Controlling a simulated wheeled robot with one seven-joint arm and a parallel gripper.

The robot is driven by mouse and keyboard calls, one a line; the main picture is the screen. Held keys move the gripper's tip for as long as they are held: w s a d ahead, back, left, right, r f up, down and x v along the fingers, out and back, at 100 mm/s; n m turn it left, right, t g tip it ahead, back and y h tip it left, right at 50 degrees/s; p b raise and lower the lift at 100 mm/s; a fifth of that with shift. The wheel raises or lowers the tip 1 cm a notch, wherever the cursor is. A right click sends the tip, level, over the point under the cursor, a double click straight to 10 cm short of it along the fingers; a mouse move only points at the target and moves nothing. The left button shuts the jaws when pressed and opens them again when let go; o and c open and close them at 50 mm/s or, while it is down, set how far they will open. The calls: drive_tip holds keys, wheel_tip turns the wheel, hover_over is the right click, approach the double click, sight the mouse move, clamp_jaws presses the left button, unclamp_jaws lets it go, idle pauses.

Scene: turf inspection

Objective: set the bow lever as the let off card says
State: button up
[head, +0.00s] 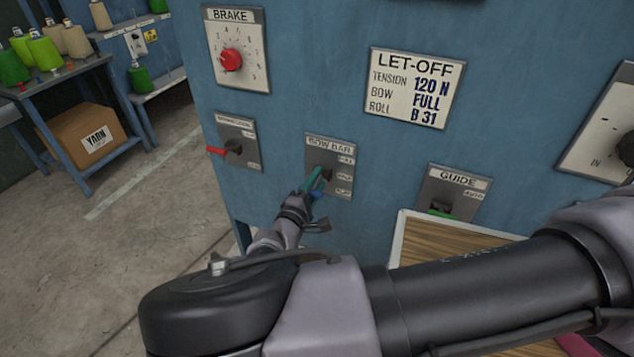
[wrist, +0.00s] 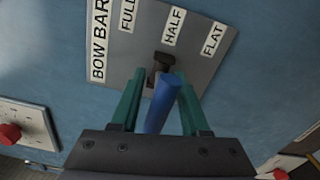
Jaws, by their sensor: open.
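The let-off card (head: 414,88) on the blue machine face reads tension 120 N, bow FULL, roll B 31. The grey bow bar plate (head: 319,149) is below left of it, labelled FULL, HALF and FLAT. It also shows in the wrist view (wrist: 98,72). The bow lever has a dark hub and a blue handle (wrist: 162,104); the hub sits nearest the HALF label. My gripper (head: 316,180) is at the plate. In the wrist view its green fingers are open, one on each side of the blue handle. Whether they touch it I cannot tell.
A brake dial (head: 230,60) with a red knob and a red-handled lever plate (head: 238,130) are to the left. A guide plate (head: 458,183) is to the right, above a wooden-topped board (head: 430,240). Open floor and a yarn box (head: 88,138) lie at left.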

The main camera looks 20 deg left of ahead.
clamp_jaws()
idle(1.4)
